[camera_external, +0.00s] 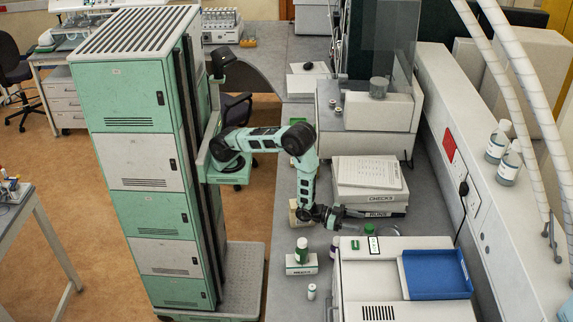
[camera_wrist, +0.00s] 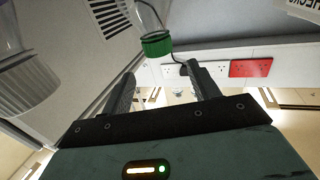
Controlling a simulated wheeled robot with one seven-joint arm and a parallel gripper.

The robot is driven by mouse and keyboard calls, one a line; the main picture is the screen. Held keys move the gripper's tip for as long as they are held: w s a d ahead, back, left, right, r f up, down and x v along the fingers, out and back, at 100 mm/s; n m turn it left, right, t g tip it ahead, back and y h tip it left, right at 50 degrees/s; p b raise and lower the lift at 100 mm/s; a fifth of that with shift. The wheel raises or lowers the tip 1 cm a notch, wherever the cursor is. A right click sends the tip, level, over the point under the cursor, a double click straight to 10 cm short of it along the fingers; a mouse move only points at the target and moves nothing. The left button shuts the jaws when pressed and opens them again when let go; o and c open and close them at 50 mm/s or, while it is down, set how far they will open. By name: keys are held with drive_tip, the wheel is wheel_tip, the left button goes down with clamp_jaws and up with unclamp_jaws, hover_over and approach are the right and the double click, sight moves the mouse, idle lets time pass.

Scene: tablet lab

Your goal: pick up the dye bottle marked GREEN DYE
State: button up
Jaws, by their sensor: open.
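My gripper (camera_external: 347,214) is open and empty in the external view, above the bench beside a white machine. In the wrist view its two fingers (camera_wrist: 161,76) are spread. A clear bottle with a green cap (camera_wrist: 156,44) shows beyond and between the fingertips, inverted in this view and apart from them. A green-capped bottle (camera_external: 369,230) stands behind the machine, just below my gripper in the external view. A green bottle with a pale cap (camera_external: 301,250) stands on a white box to the left. I cannot read GREEN DYE on any bottle.
The white machine (camera_external: 385,310) carries a blue tray (camera_external: 436,274). Stacked boxes marked CHECKS (camera_external: 370,195) stand behind my gripper. A small white bottle (camera_external: 311,291) stands at the front. Two clear bottles (camera_external: 498,140) stand on the right ledge. A blurred translucent container (camera_wrist: 35,75) is close to the wrist camera.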

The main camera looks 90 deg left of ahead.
sight(372, 227)
drive_tip(key=shift+w+d+f+p, duration=0.4)
drive_tip(key=shift+w+p, duration=0.2)
drive_tip(key=shift+w, duration=0.6)
drive_tip(key=shift+w+d+f+p, duration=0.25)
drive_tip(key=shift+w+f+p, duration=0.25)
drive_tip(key=shift+w, duration=0.75)
drive_tip(key=shift+w+d+f+p, duration=0.35)
drive_tip(key=shift+w+p, duration=0.3)
drive_tip(key=shift+w, duration=0.55)
drive_tip(key=shift+r, duration=0.1)
clamp_jaws()
